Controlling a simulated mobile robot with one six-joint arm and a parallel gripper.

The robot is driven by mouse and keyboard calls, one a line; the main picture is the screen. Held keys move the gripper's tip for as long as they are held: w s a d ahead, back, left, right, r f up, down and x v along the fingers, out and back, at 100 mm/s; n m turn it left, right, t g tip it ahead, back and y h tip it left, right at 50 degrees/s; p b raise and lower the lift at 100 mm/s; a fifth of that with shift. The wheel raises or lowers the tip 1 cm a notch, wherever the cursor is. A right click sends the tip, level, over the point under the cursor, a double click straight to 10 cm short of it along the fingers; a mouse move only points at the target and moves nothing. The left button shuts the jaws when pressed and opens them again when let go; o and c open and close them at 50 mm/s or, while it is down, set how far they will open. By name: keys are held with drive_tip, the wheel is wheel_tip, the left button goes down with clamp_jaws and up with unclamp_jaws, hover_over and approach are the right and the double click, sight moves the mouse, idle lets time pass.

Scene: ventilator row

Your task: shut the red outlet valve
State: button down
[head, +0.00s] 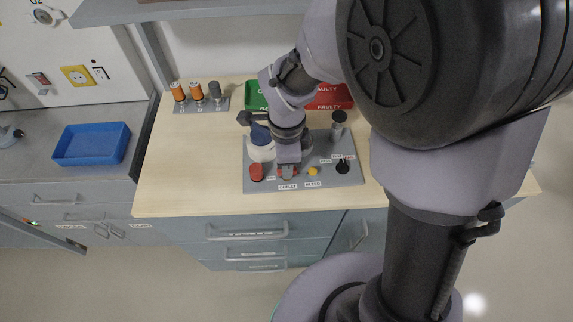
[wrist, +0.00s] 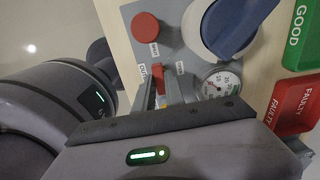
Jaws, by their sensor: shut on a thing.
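The red outlet valve (head: 295,171) is on the grey panel (head: 352,180), just behind the OUTLET label. Only small red parts of it show around my gripper (head: 288,168), which reaches down onto it from behind. In the wrist view a red part of the valve (wrist: 157,72) shows at the tips of my gripper (wrist: 161,88). My gripper is shut on the valve. The fingers hide most of the handle, so its turn angle cannot be told. A round gauge (wrist: 215,84) with a white face sits close beside the fingers.
A red round button (head: 256,172) stands left of the valve, a yellow knob (head: 312,171) and a black knob (head: 342,167) right. A blue-and-white dial (head: 261,143) is behind. Green and red bins (head: 329,104) stand behind the panel. The bench (head: 185,170) is clear at left.

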idle(0.5)
drive_tip(key=c, duration=1.4)
unclamp_jaws()
wheel_tip(320, 180, up, 18)
drive_tip(key=p, duration=0.6)
drive_tip(key=shift+f+p, duration=0.25)
drive_tip(key=shift+p, duration=0.15)
drive_tip(key=s+d+r+n+t+y+b, duration=0.2)
drive_tip(key=s+d+n+t+b, duration=0.2)
drive_tip(key=s+d+n, duration=0.3)
drive_tip(key=s+n+t, duration=0.1)
drive_tip(key=s+n, duration=0.3)
drive_tip(key=n, duration=0.2)
drive_tip(key=shift+s+r+n+t+b, duration=0.3)
drive_tip(key=shift+s+r+t+b, duration=0.05)
drive_tip(key=shift+t+b, duration=0.05)
